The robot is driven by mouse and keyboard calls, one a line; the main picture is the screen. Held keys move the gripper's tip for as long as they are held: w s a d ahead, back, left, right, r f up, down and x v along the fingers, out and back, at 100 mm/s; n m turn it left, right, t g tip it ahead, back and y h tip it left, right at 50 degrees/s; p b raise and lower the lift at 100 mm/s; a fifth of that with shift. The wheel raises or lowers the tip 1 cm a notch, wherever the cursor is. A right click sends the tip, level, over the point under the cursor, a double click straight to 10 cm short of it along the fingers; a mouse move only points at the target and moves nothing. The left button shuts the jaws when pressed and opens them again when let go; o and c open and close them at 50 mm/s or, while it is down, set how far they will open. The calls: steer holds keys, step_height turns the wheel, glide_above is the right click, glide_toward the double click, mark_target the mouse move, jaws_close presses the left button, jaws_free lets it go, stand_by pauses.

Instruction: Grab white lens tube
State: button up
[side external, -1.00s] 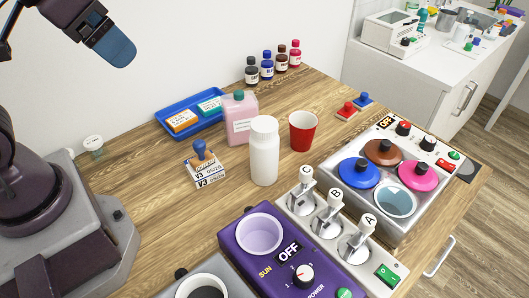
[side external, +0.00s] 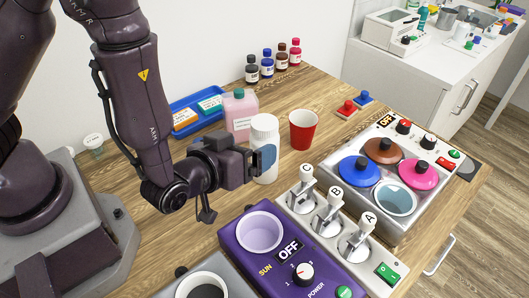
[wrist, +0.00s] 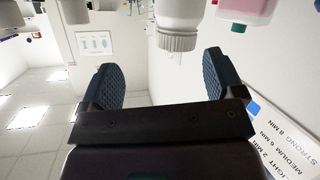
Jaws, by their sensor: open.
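The white lens tube (side external: 265,132) looks like a white bottle with a ribbed cap and stands upright on the wooden table. My gripper (side external: 260,159) is open at its near left side, with one blue-grey finger in front of the tube's lower body. The other finger is mostly hidden in that view. In the wrist view, which is upside down, the tube (wrist: 180,18) lies ahead of the open, empty fingers (wrist: 165,68), sideways between them. I cannot tell whether either finger touches it.
A pink bottle (side external: 240,112) stands close behind left, a red cup (side external: 303,130) close right. A purple heater box (side external: 235,239) and a lever unit (side external: 330,215) lie in front. A blue tray (side external: 178,106) is behind. Some table between cup and red stamp is free.

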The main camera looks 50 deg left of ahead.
mark_target(256, 134)
steer(key=s+f+m+t+y, duration=0.1)
steer(key=s+f+m+t, duration=0.1)
steer(key=s+t, duration=0.15)
steer(key=x, duration=0.4)
steer(key=a+x, duration=0.1)
steer(key=x, duration=0.2)
steer(key=shift+s+r, duration=0.2)
steer(key=shift+r, duration=0.15)
steer(key=shift+x, duration=2.65)
steer(key=shift+a+f, duration=0.15)
steer(key=c, duration=1.3)
